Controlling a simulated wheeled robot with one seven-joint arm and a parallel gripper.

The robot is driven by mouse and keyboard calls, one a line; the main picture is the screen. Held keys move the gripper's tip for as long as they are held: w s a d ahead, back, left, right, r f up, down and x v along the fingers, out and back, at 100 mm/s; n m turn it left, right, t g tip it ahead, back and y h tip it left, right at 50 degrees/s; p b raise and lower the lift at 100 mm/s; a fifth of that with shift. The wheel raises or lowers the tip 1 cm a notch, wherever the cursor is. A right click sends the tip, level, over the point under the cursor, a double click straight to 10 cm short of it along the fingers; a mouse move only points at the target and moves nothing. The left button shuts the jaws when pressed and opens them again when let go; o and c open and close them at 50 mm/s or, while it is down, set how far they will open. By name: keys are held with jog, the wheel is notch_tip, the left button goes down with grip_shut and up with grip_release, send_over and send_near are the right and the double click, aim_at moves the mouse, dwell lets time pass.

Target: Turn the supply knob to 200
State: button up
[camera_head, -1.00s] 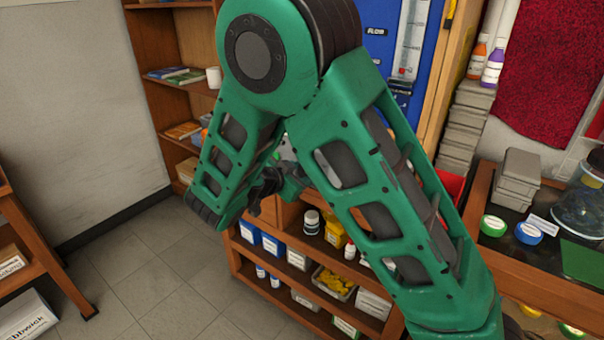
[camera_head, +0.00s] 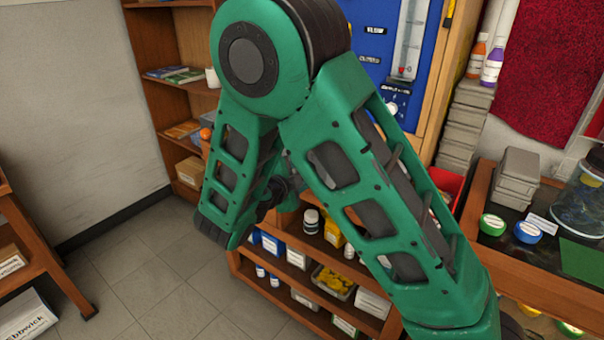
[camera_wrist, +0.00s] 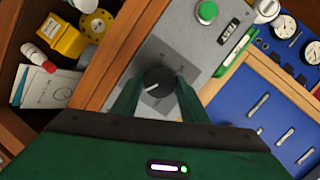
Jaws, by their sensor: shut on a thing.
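The supply knob (camera_wrist: 157,84) is a dark round knob with a white pointer line, on a grey panel (camera_wrist: 180,50) in the wrist view. The pointer line points to the lower left of that picture. My gripper (camera_wrist: 158,92) has its two green fingers on either side of the knob, shut on it. The scale marks around the knob are too small to read. In the head view my green arm hides the knob, the grey panel and the fingers.
A green button (camera_wrist: 207,11) and a green-edged display (camera_wrist: 237,50) are near the knob. A blue board (camera_wrist: 265,125) with gauges is to the right. A wooden shelf with jars and boxes (camera_head: 331,280) stands below my arm. Open floor (camera_head: 150,270) lies at left.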

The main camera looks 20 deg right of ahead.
jog(key=shift+a+f, duration=0.15)
jog(key=shift+a, duration=0.05)
dwell(0.4)
jog(key=o, duration=1)
jog(key=shift+o, duration=0.4)
jog(key=shift+d, duration=0.1)
jog(key=v, duration=1)
jog(key=shift+s+a, duration=0.15)
jog(key=shift+a, duration=0.1)
jog(key=shift+d, duration=0.1)
